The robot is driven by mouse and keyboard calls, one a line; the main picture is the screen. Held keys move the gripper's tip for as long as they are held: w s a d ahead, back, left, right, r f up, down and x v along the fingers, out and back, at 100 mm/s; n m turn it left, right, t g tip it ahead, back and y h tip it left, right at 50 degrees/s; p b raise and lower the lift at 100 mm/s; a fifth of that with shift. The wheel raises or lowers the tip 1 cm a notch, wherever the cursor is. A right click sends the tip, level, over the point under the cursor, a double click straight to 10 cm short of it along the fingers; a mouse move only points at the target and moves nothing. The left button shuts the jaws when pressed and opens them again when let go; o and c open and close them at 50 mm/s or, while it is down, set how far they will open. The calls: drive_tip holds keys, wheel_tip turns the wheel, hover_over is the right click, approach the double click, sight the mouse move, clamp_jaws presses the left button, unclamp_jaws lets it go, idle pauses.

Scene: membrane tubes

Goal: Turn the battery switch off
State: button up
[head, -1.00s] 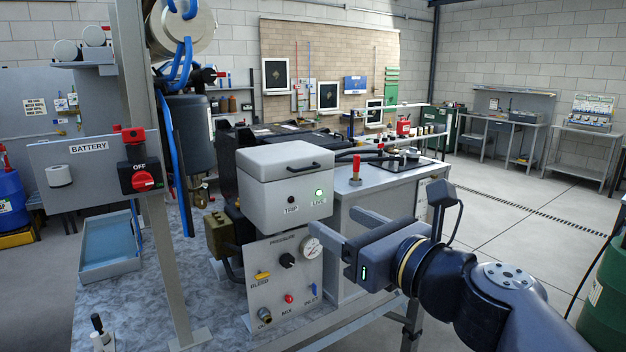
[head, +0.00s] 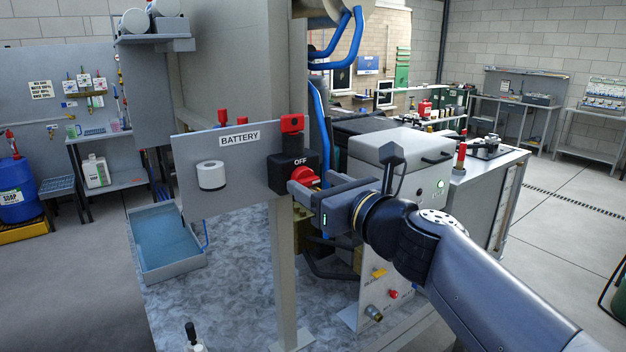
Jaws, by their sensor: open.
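The battery switch is a black box with a red rotary knob (head: 303,174) under an "OFF" label, on a grey panel (head: 240,182) marked "BATTERY". My gripper (head: 303,184) is open, its fingers reaching left to the knob. One finger passes just below and in front of the knob and covers part of it. I cannot tell whether the fingers touch it, and the knob's pointing direction is partly hidden.
A white round fitting (head: 211,175) is on the panel's left. A grey post (head: 285,270) stands below the switch. A blue-lined tray (head: 166,243) lies left on the bench. A grey box (head: 405,160) with a green light stands behind my arm. Blue hoses (head: 335,45) hang above.

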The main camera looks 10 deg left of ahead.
drive_tip(key=shift+x, duration=1.05)
drive_tip(key=shift+c, duration=0.5)
drive_tip(key=c, duration=0.9)
